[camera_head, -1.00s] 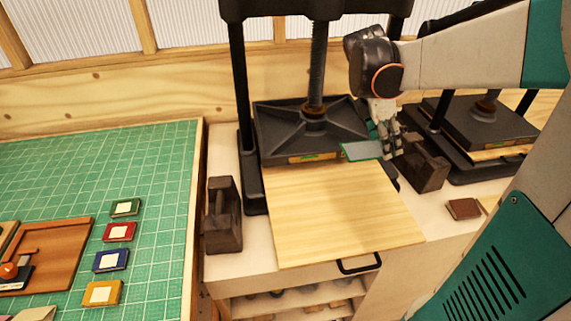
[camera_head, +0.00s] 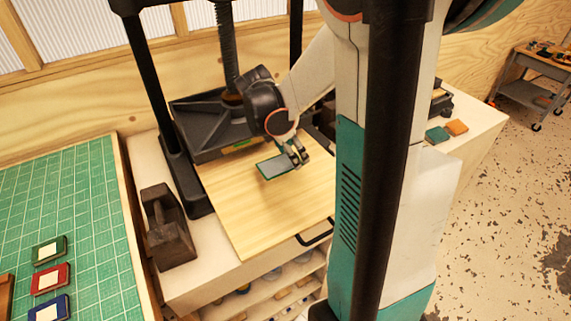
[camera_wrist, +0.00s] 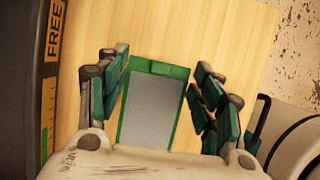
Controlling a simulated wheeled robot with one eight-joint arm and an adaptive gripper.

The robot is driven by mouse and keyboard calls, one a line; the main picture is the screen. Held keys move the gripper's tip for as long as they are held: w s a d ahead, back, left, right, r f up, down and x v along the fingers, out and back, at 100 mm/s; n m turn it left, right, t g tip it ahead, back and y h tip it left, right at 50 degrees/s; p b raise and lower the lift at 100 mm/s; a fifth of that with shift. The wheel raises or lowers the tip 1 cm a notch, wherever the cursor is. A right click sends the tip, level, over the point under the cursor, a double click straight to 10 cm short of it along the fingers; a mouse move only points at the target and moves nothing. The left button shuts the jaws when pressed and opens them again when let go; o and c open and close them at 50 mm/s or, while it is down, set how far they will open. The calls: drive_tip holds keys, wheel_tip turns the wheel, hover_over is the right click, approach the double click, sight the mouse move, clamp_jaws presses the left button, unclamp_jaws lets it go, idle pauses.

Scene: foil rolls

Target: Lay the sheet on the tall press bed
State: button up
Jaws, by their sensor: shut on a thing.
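The sheet is a grey plate with a green border (camera_head: 272,167). It lies roughly flat over the back part of the tall press bed. My gripper (camera_head: 298,157) is shut on the sheet at its right end. The sheet also shows in the wrist view (camera_wrist: 150,108) between my gripper's green-padded fingers (camera_wrist: 160,68). The tall press bed is a pale wooden board (camera_head: 245,222), pulled out in front of the black platen (camera_head: 207,128). It fills much of the wrist view (camera_wrist: 215,35). I cannot tell whether the sheet touches the bed or hangs just above it.
A dark block with a handle (camera_head: 168,230) stands left of the bed. A green cutting mat (camera_head: 75,190) with small coloured frames lies further left. Black press posts (camera_head: 152,85) rise near the platen.

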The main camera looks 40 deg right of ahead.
sight(292, 173)
drive_tip(key=shift+f+b, duration=0.6)
drive_tip(key=shift+f, duration=1.85)
drive_tip(key=shift+f, duration=0.15)
drive_tip(key=o, duration=1.1)
drive_tip(key=p+v, duration=0.3)
drive_tip(key=v, duration=0.9)
drive_tip(key=shift+a, duration=0.1)
